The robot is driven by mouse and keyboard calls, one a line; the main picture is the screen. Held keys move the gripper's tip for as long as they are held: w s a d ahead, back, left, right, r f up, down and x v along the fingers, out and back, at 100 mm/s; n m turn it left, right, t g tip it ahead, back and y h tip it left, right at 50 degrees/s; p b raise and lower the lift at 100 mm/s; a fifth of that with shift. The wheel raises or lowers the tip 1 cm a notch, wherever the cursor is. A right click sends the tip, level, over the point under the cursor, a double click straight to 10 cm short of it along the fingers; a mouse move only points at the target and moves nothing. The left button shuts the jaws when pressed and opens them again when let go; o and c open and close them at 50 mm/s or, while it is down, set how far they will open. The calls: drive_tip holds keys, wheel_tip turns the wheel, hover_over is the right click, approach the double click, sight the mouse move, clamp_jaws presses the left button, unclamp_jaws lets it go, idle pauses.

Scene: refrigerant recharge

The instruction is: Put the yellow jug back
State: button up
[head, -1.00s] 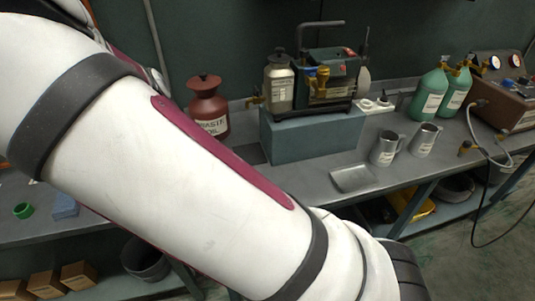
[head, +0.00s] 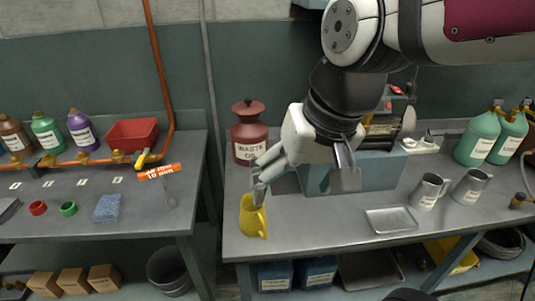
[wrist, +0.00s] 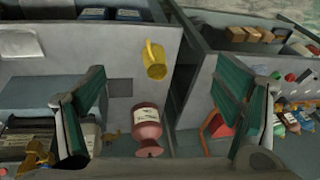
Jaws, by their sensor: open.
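The yellow jug (head: 253,217) stands on the front left corner of the right-hand grey bench, its handle towards the right. In the head view, one finger of my gripper (head: 302,184) overlaps the jug's upper part. My gripper is open, with its fingers wide apart and nothing between them. In the wrist view the yellow jug (wrist: 156,62) shows beyond the fingertips, between the two spread fingers of my gripper (wrist: 158,88). I cannot tell whether a finger touches the jug.
A red waste oil can (head: 249,132) stands behind the jug. To the right are a shallow metal tray (head: 391,220), two grey metal jugs (head: 429,191) and green bottles (head: 477,138). A gap separates this bench from the left bench (head: 140,205). The front between jug and tray is clear.

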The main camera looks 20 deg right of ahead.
drive_tip(key=s, duration=0.1)
drive_tip(key=s+n+t+h, duration=0.1)
drive_tip(key=s+d+r+n, duration=0.1)
drive_tip(key=shift+s+r+t, duration=0.1)
drive_tip(key=shift+s+t, duration=0.1)
drive_tip(key=shift+t, duration=0.1)
idle(1.1)
